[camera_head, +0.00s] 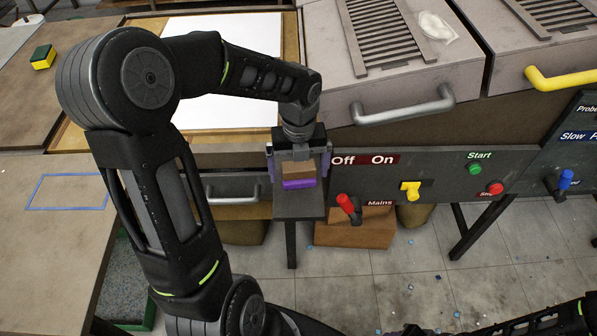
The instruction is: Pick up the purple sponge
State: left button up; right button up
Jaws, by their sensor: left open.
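The purple sponge (299,184) has a brown upper layer and a purple lower layer. It sits on a small grey stand (298,208) in front of the control panel. My left gripper (298,172) is above the stand and pointing down, open, with one finger on each side of the sponge. Gaps show between the fingers and the sponge, and the gripper's body hides part of its far side. My right arm shows only along the bottom right edge, and its gripper is cut off too much to read.
A yellow and green sponge (42,57) lies on the table at the upper left. A white sheet (235,110) lies in a wooden frame behind my left arm. The control panel has a red Mains lever (348,207) and a yellow switch (410,190) right of the stand.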

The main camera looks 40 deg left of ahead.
dwell(0.4)
pick_arm(q)
jog(key=c, duration=1.5)
